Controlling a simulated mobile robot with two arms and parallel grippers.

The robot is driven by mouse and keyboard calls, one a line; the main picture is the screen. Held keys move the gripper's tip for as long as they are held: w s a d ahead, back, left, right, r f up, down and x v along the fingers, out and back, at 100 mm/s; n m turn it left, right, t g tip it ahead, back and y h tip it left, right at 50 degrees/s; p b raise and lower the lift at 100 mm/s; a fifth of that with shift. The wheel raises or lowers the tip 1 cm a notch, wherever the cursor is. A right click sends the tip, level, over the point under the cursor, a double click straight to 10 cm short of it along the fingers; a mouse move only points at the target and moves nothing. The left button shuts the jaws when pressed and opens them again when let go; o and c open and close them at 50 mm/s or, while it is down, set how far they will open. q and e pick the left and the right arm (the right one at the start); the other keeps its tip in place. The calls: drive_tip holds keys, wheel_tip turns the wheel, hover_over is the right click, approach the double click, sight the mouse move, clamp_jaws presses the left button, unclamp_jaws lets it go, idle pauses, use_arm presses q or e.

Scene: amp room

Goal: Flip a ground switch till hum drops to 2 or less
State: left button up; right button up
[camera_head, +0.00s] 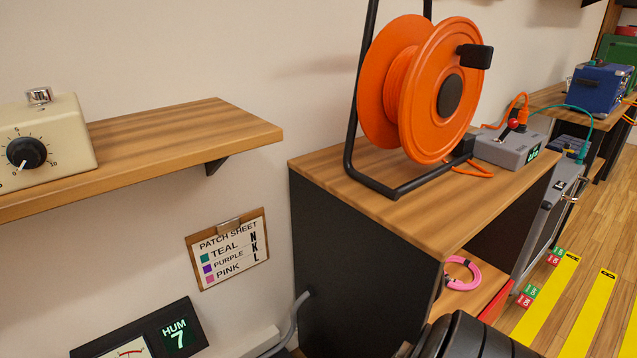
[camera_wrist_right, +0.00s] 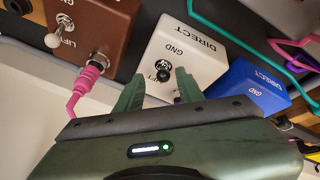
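The hum meter (camera_head: 140,335) stands at the bottom left of the head view and its green display reads 7. In the right wrist view a white box (camera_wrist_right: 195,45) marked DIRECT carries a ground switch (camera_wrist_right: 163,72) between the words GND and LIFT. My right gripper (camera_wrist_right: 158,80) is open, its two green fingers on either side of this switch; I cannot tell whether they touch it. A brown box (camera_wrist_right: 100,25) at the left has a silver toggle (camera_wrist_right: 56,38) by GND and LIFT. A blue box (camera_wrist_right: 245,90) marked DIRECT is at the right. My left gripper is not in view.
A pink plug and cable (camera_wrist_right: 95,67) run from the brown box, close to the left finger. A patch sheet (camera_head: 228,250) hangs on the wall; an orange cable reel (camera_head: 395,85) stands on the wooden cabinet (camera_head: 320,170).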

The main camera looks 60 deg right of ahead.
drive_tip(key=shift+w+g, duration=0.35)
drive_tip(key=shift+g, duration=0.05)
drive_tip(key=g+b, duration=0.1)
drive_tip(key=b, duration=0.1)
drive_tip(key=w+g+y+b, duration=0.1)
drive_tip(key=b, duration=0.2)
drive_tip(key=g+b, duration=0.2)
drive_tip(key=shift+w+d+f+y, duration=0.25)
drive_tip(key=shift+f+y, duration=0.05)
drive_tip(key=r+p, duration=0.1)
drive_tip(key=r, duration=0.1)
drive_tip(key=s+r+p, duration=0.1)
drive_tip(key=r+p, duration=0.1)
drive_tip(key=r, duration=0.1)
drive_tip(key=s+r+p, duration=0.1)
drive_tip(key=r+p, duration=0.1)
drive_tip(key=r, duration=0.1)
drive_tip(key=shift+a, duration=0.1)
drive_tip(key=s+d+r+m+t+p, duration=0.15)
drive_tip(key=s+r+p, duration=0.25)
drive_tip(key=s, duration=0.6)
drive_tip(key=s+d+r+t+p, duration=0.1)
drive_tip(key=s+d+r+p, duration=0.25)
drive_tip(key=s, duration=0.65)
drive_tip(key=s+d+f+p, duration=0.2)
drive_tip(key=s+f+p, duration=0.5)
drive_tip(key=s+p, duration=0.3)
drive_tip(key=g+p, duration=0.1)
drive_tip(key=p, duration=0.2)
